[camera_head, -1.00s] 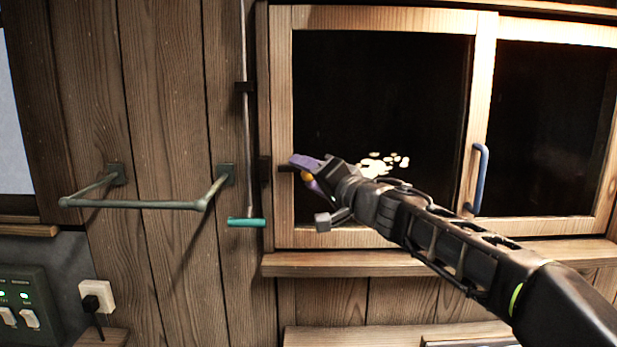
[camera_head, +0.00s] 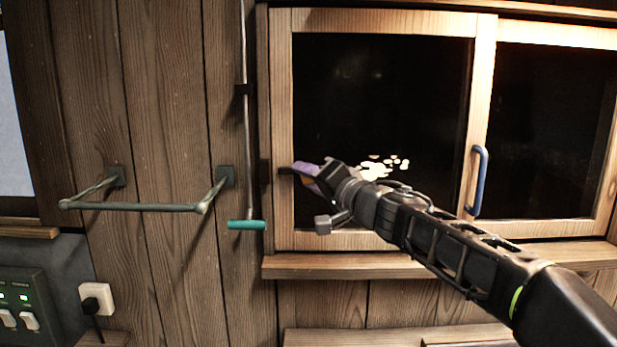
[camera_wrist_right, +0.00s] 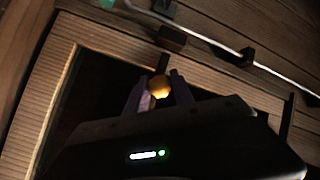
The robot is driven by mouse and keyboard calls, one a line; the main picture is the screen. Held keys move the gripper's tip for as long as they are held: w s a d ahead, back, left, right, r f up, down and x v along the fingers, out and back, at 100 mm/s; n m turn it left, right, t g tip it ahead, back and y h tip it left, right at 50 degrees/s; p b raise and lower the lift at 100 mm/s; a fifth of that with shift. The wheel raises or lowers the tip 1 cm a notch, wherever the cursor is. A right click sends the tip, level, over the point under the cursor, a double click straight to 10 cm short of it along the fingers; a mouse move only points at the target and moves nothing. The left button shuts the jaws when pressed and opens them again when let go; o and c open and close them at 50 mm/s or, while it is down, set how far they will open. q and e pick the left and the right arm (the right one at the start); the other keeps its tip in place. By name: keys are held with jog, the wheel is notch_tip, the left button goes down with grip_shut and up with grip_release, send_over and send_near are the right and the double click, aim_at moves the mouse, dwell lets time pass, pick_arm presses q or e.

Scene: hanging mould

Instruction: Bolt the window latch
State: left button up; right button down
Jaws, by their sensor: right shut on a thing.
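The window latch is a dark bolt (camera_head: 285,171) on the left upright of the wooden window frame, with a round orange-yellow knob. In the right wrist view the knob (camera_wrist_right: 159,86) sits between the purple fingertips, and the dark bolt (camera_wrist_right: 163,62) runs on past it. A dark catch (camera_head: 264,171) stands on the wall side, in line with the bolt; it also shows in the wrist view (camera_wrist_right: 172,40). My right gripper (camera_head: 306,176) is shut on the knob, which its fingers mostly hide in the head view. My left gripper is out of view.
A metal rod with a teal handle (camera_head: 247,225) hangs just left of the frame. A grey-green rail (camera_head: 135,206) juts from the wall further left. A blue handle (camera_head: 478,180) is on the window to the right. A wooden sill (camera_head: 400,265) runs below.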

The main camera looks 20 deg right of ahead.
aim_at(279, 171)
dwell(0.8)
jog(key=shift+w+a+r, duration=0.1)
jog(key=shift+w+a, duration=0.3)
jog(key=shift+a, duration=0.45)
jog(key=shift+w+a, duration=0.35)
jog(key=shift+a, duration=0.5)
jog(key=c, duration=1.5)
grip_release()
jog(key=o, duration=0.4)
jog(key=shift+w, duration=0.1)
